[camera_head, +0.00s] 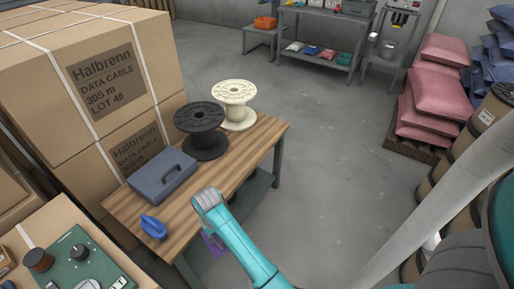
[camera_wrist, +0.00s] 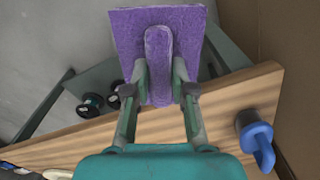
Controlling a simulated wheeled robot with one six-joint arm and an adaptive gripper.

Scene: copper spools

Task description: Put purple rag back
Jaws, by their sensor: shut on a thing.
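The purple rag (camera_wrist: 190,30) is a flat square with a raised ridge along its middle. My gripper (camera_wrist: 160,85) is shut on that ridge, with one finger on each side. In the head view the rag (camera_head: 212,244) shows as a small purple patch beside the front edge of the wooden-topped table (camera_head: 240,150), mostly hidden by my teal arm. The wrist view shows the rag beyond the table edge, over the lower frame and floor. At the back, flat coloured pieces (camera_head: 311,51) lie on the lower shelf of a grey bench (camera_head: 323,30).
The table holds a black spool (camera_head: 200,125), a cream spool (camera_head: 235,100), a grey-blue case (camera_head: 162,178) and a blue-handled item (camera_head: 153,228). Large cartons (camera_head: 60,80) stand left. Red sacks (camera_head: 435,90) on a pallet stand right. The floor between is clear.

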